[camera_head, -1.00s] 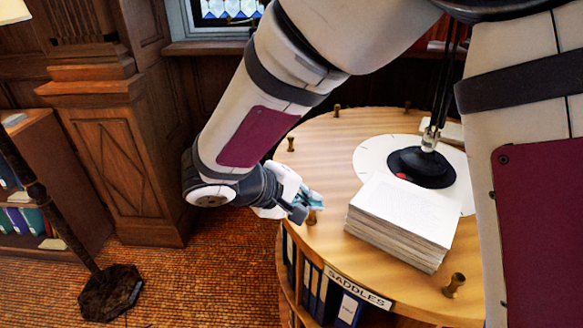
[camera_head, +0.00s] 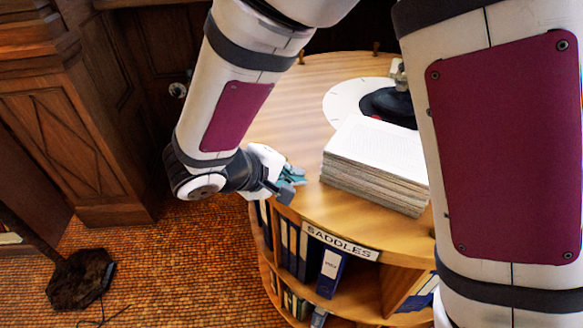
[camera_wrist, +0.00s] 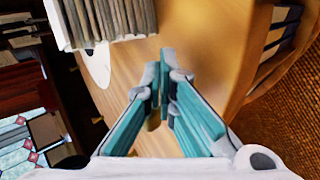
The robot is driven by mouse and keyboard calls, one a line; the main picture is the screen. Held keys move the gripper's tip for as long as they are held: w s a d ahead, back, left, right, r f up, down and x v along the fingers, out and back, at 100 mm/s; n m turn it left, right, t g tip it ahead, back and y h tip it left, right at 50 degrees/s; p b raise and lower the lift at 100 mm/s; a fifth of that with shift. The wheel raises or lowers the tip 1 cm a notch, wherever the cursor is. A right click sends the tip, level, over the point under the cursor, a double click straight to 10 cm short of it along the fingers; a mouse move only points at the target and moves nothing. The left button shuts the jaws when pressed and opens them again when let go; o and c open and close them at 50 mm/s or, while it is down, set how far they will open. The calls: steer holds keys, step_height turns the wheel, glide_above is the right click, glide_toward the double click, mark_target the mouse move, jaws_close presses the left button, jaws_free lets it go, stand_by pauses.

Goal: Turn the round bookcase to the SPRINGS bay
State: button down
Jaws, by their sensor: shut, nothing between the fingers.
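The round bookcase (camera_head: 285,110) has a light wooden top and open shelves below. Its sign in view reads SADDLES (camera_head: 340,241), above a bay of blue binders (camera_head: 330,272). No SPRINGS sign shows. My gripper (camera_head: 292,182) is shut at the near left rim of the top, just left of the paper stack. In the wrist view its teal fingers (camera_wrist: 165,62) meet at the tips over the wooden top (camera_wrist: 205,45). A small brownish shape shows between the finger bars there; I cannot tell if it is a rim peg or if the fingers touch it.
A stack of papers (camera_head: 375,165) lies on the top, with a white disc (camera_head: 345,98) and black lamp base behind it. Pegs (camera_head: 375,47) stand along the far rim. A dark stand base (camera_head: 80,280) is on the floor at left. My arm hides the right side.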

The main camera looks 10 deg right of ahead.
steer(key=shift+f, duration=0.1)
stand_by(0.3)
steer(key=shift+m, duration=0.3)
steer(key=shift+w+a+f+b, duration=0.1)
steer(key=shift+w+a+b, duration=0.5)
steer(key=shift+w, duration=0.35)
steer(key=shift+w+a+b, duration=0.5)
steer(key=shift+w+a, duration=0.2)
steer(key=shift+w, duration=0.2)
steer(key=shift+s, duration=0.1)
steer(key=shift+s+d+r+p, duration=0.25)
steer(key=shift+s+r+p, duration=0.1)
steer(key=shift+s+r, duration=0.3)
step_height(320, 180, up, 8)
steer(key=p, duration=0.3)
steer(key=shift+w+p, duration=0.15)
steer(key=shift+p, duration=0.2)
